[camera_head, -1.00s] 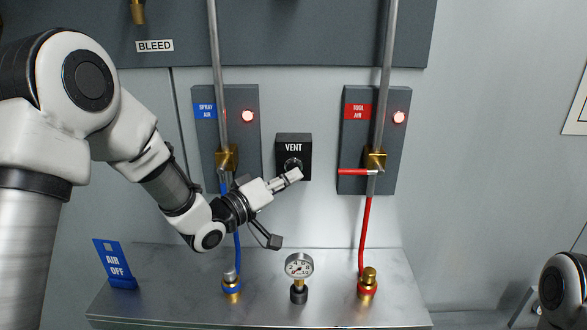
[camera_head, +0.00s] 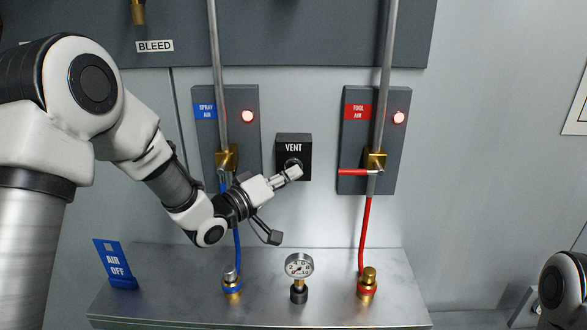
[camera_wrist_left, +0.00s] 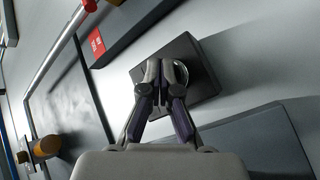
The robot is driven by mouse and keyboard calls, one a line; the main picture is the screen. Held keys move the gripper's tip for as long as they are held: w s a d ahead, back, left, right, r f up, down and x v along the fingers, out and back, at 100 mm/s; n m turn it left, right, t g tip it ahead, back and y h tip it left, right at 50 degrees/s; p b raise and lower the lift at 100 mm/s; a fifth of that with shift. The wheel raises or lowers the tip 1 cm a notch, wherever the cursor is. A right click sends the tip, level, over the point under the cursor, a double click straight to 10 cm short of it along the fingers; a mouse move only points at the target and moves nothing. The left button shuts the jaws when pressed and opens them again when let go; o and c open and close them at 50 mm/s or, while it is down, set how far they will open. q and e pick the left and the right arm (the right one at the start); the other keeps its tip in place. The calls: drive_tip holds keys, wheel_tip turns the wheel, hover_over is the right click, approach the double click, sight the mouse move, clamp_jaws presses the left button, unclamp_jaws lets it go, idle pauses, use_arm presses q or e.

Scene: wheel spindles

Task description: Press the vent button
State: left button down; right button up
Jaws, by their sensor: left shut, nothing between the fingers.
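The vent button is on a black box (camera_head: 294,146) labelled VENT on the wall, between the two valve panels. In the head view my left gripper (camera_head: 296,173) is shut and empty, with its fingertips over the lower part of the box, hiding most of the button (camera_head: 293,163). In the left wrist view the box (camera_wrist_left: 205,82) lies behind the shut fingertips (camera_wrist_left: 158,68), and a silvery round edge of the button (camera_wrist_left: 181,73) shows beside them. I cannot tell whether the fingertips touch the button or whether it is pressed in.
The spray air panel (camera_head: 247,140) is left of the box, and the tool air panel (camera_head: 397,150) with a red lever (camera_head: 353,172) is right. Both have lit red lamps. A gauge (camera_head: 299,265) and an AIR OFF sign (camera_head: 116,264) stand on the metal shelf (camera_head: 200,300) below.

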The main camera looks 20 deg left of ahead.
use_arm(q)
drive_tip(key=shift+w, duration=0.1)
idle(0.3)
drive_tip(key=shift+s+d, duration=0.2)
drive_tip(key=shift+s, duration=0.55)
drive_tip(key=s, duration=0.2)
drive_tip(key=s+d+b, duration=0.1)
drive_tip(key=s, duration=0.1)
drive_tip(key=shift+s+d, duration=0.15)
drive_tip(key=shift+s, duration=0.25)
idle(0.4)
